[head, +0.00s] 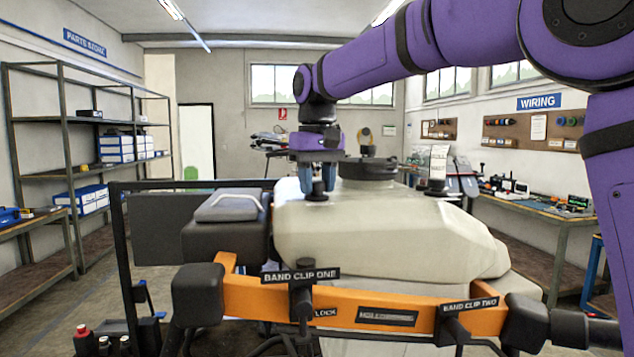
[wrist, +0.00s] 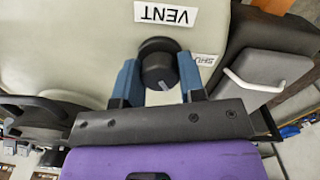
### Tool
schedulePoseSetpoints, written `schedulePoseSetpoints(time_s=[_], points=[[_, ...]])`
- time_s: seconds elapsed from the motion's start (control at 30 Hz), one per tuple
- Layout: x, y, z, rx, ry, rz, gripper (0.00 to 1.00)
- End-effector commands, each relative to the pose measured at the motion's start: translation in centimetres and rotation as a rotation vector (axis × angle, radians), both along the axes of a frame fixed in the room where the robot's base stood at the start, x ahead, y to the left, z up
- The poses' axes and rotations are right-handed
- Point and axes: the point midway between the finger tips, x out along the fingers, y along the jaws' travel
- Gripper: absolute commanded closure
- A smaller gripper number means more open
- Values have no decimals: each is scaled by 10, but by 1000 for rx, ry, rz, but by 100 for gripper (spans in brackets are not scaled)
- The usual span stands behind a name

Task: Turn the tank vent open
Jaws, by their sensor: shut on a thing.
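The tank (head: 390,230) is a large cream body behind an orange bar. The tank vent is a small black round knob (head: 317,192) on its top left. My gripper (head: 318,177) points down over the knob, its blue fingers on either side of it. In the wrist view the gripper (wrist: 157,72) is shut on the vent knob (wrist: 158,58), with one finger at each side. A pale mark shows on the knob's lower edge. A white VENT label (wrist: 165,14) lies above the knob, and a partly hidden label reading "SHU" (wrist: 205,60) is to its right.
A dark filler cap (head: 367,168) stands on the tank right of the knob. A grey box with a handle (head: 228,207) sits to the left. The orange bar (head: 390,298) with BAND CLIP ONE and BAND CLIP TWO labels crosses the front. Shelves (head: 85,150) stand far left.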

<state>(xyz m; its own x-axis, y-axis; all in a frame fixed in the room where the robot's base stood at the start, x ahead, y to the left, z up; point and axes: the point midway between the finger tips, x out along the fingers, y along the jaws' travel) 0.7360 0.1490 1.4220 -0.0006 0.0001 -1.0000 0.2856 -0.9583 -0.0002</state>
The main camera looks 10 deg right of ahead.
Motion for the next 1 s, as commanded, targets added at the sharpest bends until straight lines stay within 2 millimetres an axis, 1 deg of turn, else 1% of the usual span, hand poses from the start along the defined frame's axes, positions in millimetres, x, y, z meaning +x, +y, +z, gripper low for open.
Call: schedulePoseSetpoints(time_s=[0.2, 0.5, 0.73, 1.0], points=[[0, 0, 1, 0, -2, -188, 87], [0, 0, 1, 1, -3, -372, 87], [0, 0, 1, 1, -3, -441, 87], [0, 0, 1, 1, -3, -461, 87]])
